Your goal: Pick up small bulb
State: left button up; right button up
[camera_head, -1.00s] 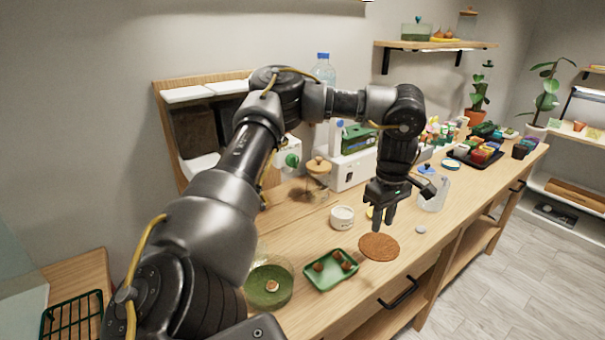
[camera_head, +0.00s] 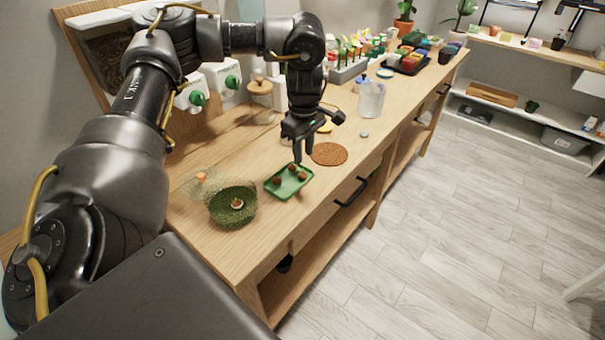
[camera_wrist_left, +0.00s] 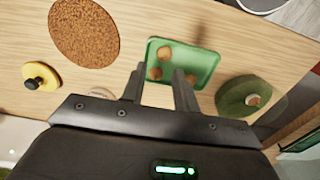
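Three round brown bulbs lie in a green tray (camera_head: 288,190) on the wooden bench: one at its back (camera_head: 292,167), one at its right (camera_head: 303,176) and one at its left (camera_head: 277,181). I cannot tell which is smallest. In the left wrist view the green tray (camera_wrist_left: 203,62) lies just beyond the fingers. My left gripper (camera_head: 303,158) points down above the tray's back edge. The left wrist view shows its fingers (camera_wrist_left: 159,78) apart with nothing held between them. Another pale brown bulb (camera_head: 237,203) sits in a mossy green bowl (camera_head: 222,214). My right gripper is not in view.
A round brown cork mat (camera_head: 329,154) lies right of the tray. A clear container (camera_head: 371,100) stands further right. A wooden-lidded jar (camera_head: 261,92) stands behind. A yellow disc with a black knob (camera_wrist_left: 40,76) shows in the left wrist view. The bench's front edge is near the tray.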

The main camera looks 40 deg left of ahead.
aim_at(303, 175)
pick_arm(q)
jog(key=shift+s+a+f, duration=0.1)
jog(key=shift+s+f, duration=0.15)
jog(key=shift+f, duration=0.15)
jog(key=shift+s, duration=0.2)
jog(key=shift+f, duration=0.4)
jog(key=f, duration=0.3)
jog(key=shift+d+f, duration=0.2)
jog(key=shift+f, duration=0.35)
jog(key=shift+w+f, duration=0.1)
jog(key=shift+f, duration=0.15)
jog(key=c, duration=0.6)
grip_shut()
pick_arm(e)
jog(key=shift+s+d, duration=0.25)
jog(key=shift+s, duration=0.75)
